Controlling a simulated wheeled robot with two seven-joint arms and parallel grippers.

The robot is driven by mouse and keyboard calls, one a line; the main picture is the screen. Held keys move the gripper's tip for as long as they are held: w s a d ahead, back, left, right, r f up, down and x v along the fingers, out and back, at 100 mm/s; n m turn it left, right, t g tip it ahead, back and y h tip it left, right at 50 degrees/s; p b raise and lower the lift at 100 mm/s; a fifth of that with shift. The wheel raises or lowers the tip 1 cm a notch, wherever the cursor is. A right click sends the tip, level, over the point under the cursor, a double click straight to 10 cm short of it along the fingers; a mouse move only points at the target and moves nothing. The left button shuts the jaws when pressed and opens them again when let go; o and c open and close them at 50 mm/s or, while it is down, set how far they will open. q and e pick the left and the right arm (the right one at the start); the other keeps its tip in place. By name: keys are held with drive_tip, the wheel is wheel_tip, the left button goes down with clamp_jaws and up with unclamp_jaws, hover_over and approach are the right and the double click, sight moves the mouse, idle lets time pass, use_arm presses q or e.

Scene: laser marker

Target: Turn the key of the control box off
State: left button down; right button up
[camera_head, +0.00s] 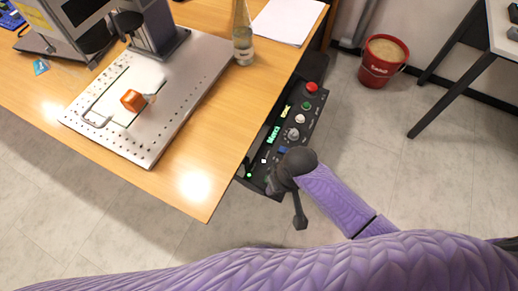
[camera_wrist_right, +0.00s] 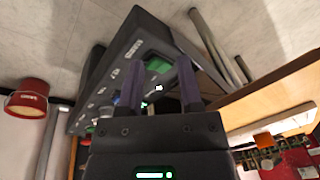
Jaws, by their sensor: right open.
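The black control box (camera_head: 300,125) is below the right edge of the table in the head view. Its panel carries a red button (camera_head: 312,87), a green button (camera_head: 306,105), round silver-rimmed controls (camera_head: 293,133) and green-lit displays. I cannot clearly tell which control is the key. In the right wrist view the control box (camera_wrist_right: 138,50) lies tilted beyond my right gripper (camera_wrist_right: 160,75). Its two dark fingers are apart, with nothing held between them, and hide part of the panel. In the head view my dark right wrist covers the box's near end. My left gripper is not in view.
The wooden table (camera_head: 200,185) bears a perforated metal plate (camera_head: 165,120) with an orange piece (camera_head: 132,100), and a glass bottle (camera_head: 243,45). A red bucket (camera_head: 375,70) stands on the floor. Clear floor lies right of the box; the table edge is close to its left.

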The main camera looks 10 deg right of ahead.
drive_tip(key=w+r, duration=0.1)
drive_tip(key=w, duration=0.1)
drive_tip(key=w+a+r, duration=0.1)
drive_tip(key=r, duration=0.1)
drive_tip(key=shift+w+a+r, duration=0.1)
drive_tip(key=shift+w+r, duration=0.2)
drive_tip(key=shift+w, duration=0.05)
drive_tip(key=w+d+r+h, duration=0.2)
drive_tip(key=w+d+r, duration=0.1)
drive_tip(key=w+r, duration=0.1)
drive_tip(key=shift+g, duration=0.4)
wheel_tip(320, 180, down, 5)
drive_tip(key=shift+w+r+b, duration=0.1)
drive_tip(key=shift+w+b, duration=0.05)
drive_tip(key=shift+b, duration=1.05)
wheel_tip(320, 180, down, 5)
drive_tip(key=b, duration=0.3)
drive_tip(key=shift+f, duration=0.2)
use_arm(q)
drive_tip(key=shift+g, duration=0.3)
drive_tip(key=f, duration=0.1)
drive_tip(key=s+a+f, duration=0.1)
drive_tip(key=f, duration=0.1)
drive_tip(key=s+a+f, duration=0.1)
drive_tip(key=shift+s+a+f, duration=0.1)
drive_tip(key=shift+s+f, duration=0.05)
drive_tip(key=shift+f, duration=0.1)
